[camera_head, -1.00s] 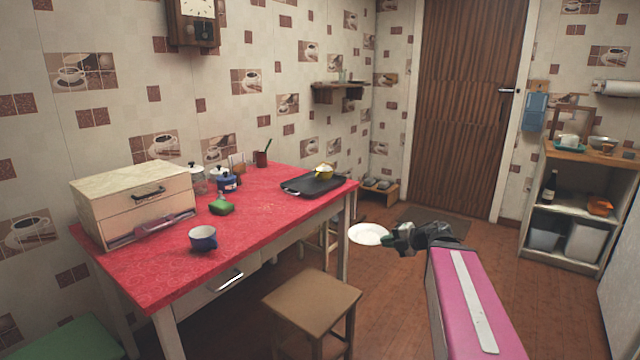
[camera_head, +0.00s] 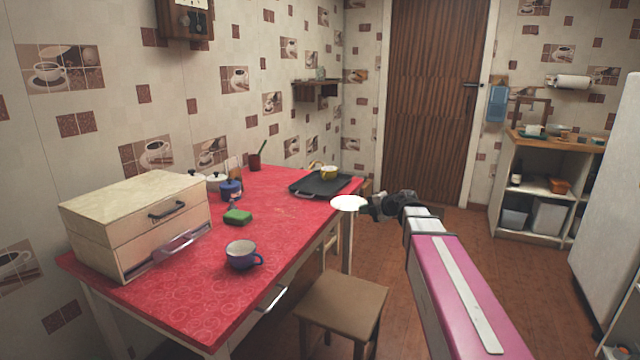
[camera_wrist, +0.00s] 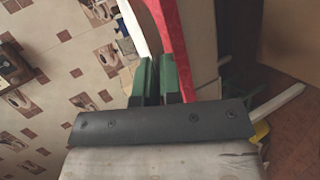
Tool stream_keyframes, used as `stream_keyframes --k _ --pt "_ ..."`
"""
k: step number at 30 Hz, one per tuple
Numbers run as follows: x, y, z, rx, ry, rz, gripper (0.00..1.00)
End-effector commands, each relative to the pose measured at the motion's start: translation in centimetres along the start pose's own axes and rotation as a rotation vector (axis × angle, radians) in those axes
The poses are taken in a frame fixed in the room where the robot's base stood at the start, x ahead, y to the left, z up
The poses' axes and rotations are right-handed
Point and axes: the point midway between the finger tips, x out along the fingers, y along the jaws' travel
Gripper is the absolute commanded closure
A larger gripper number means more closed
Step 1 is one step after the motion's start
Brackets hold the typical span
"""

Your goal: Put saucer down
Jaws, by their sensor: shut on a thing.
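The white saucer (camera_head: 349,203) is held out level in the air at the right edge of the red table (camera_head: 185,300), near the black tray in the head view. My gripper (camera_head: 368,207) is shut on the saucer's right rim. In the wrist view the green fingers (camera_wrist: 154,80) are close together on the white saucer's edge (camera_wrist: 131,27), and the red table edge shows beyond. Whether the saucer overlaps the table top cannot be told.
On the table are a blue mug (camera_head: 241,255), a green sponge (camera_head: 237,217), a bread box (camera_head: 140,225), a blue pot (camera_head: 231,190) and a black tray (camera_head: 320,184) with a yellow cup (camera_head: 328,172). A stool (camera_head: 342,305) stands below. The middle of the table is clear.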

Motion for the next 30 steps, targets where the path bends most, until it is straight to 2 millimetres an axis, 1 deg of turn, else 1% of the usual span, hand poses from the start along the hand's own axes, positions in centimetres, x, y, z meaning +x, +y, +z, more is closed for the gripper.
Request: stream_keyframes --k 1,5,6,8,9,12,15,18,20,22,26,30 --pt "2.5 2.1 0.6 -0.002 0.002 0.003 1.0" --pt "7.6 6.7 0.3 0.005 -0.004 0.003 1.0" --pt "9.0 8.1 0.2 0.006 -0.007 0.003 1.0" --pt "11.2 10.2 -0.2 0.01 -0.009 0.002 1.0" --pt "12.5 11.6 -0.6 0.012 -0.011 0.004 1.0" --pt "15.3 14.5 -1.4 0.016 -0.016 0.003 1.0" --pt "17.2 16.6 -2.2 0.02 -0.018 0.002 1.0" --pt "18.3 17.9 -2.8 0.023 -0.02 0.003 1.0" --pt "18.7 18.2 -2.8 0.023 -0.022 0.002 1.0" --pt "19.1 18.2 -2.4 0.025 -0.023 0.001 1.0" --pt "19.9 17.2 -0.2 0.026 -0.023 0.0 1.0" --pt "21.0 15.8 2.6 0.026 -0.023 0.0 1.0"
